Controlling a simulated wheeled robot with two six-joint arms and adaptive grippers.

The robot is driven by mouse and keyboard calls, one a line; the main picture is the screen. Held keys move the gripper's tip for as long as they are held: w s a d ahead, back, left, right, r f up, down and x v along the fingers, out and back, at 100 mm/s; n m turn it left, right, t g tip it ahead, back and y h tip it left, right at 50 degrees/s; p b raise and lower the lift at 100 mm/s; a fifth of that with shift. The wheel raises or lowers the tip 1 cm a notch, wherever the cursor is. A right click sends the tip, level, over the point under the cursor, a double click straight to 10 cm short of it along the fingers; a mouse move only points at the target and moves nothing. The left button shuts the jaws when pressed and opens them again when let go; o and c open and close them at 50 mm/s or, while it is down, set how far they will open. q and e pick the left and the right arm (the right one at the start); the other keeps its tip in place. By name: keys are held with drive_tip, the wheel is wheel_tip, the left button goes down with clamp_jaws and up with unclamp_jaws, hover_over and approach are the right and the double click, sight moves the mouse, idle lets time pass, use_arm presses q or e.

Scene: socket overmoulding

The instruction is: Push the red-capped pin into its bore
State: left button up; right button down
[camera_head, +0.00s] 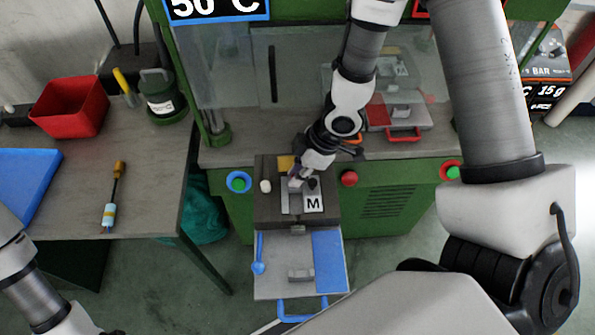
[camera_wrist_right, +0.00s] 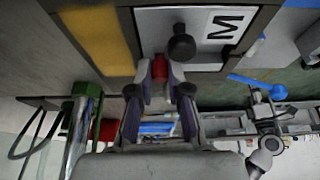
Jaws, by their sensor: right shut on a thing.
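In the right wrist view, the red-capped pin shows as a red cap (camera_wrist_right: 159,68) between the tips of my right gripper (camera_wrist_right: 161,84), which is shut on it. The cap is at the edge of the light plate marked M (camera_wrist_right: 225,27), near a dark round knob (camera_wrist_right: 182,45). The pin's shaft and the bore are hidden, so I cannot tell how deep it sits. In the head view, my right gripper (camera_head: 299,181) points down over the same block, beside the M plate (camera_head: 313,204). My left gripper is not in view; only part of that arm shows.
A pulled-out tray (camera_head: 285,287) with blue areas lies in front of the block. Green (camera_head: 239,184) and red (camera_head: 349,178) buttons flank it. The side table at left holds a red bin (camera_head: 70,106) and a screwdriver-like tool (camera_head: 114,192). A clear guard stands behind.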

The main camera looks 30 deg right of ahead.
drive_tip(key=c, duration=1)
unclamp_jaws()
drive_tip(key=shift+c, duration=0.2)
drive_tip(key=v, duration=0.5)
drive_tip(key=shift+s+d+r, duration=0.1)
drive_tip(key=shift+d, duration=0.15)
drive_tip(key=s+d, duration=0.5)
drive_tip(key=d, duration=0.5)
drive_tip(key=shift+d, duration=0.15)
